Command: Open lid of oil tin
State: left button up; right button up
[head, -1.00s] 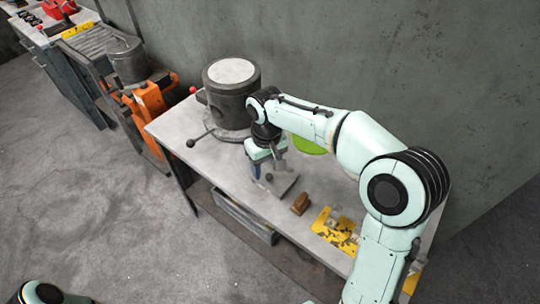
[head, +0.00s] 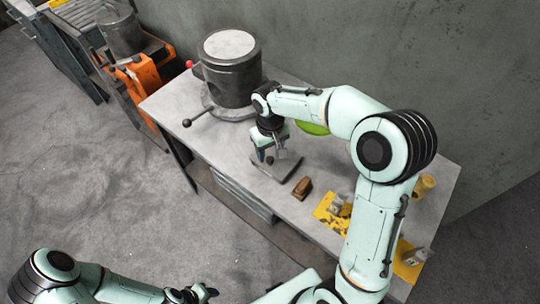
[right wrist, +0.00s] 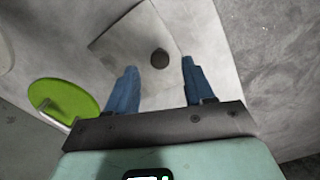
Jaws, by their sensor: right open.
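A flat, square grey lid (head: 287,167) lies on the workbench below my right gripper; I take it as the oil tin's lid. In the right wrist view the lid (right wrist: 125,48) has a round dark knob (right wrist: 160,58), which sits ahead of and between the two blue fingertips. My right gripper (head: 265,157) is open and points down over the lid, with nothing between its fingers (right wrist: 158,78). The tin's sides cannot be made out. My left gripper (head: 203,292) is at the bottom edge, far from the bench; its jaws are too small to read.
A large dark cylinder (head: 232,80) with a ball-ended lever (head: 187,122) stands left of my right gripper. A green disc (head: 314,128) is behind it. A brown block (head: 302,188) and a yellow-black plate (head: 330,212) lie to the right. A wall runs behind.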

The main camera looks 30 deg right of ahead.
aim_at(270, 158)
jog(key=shift+f, duration=1.55)
jog(key=shift+c, duration=0.4)
grip_shut()
jog(key=shift+r, duration=0.1)
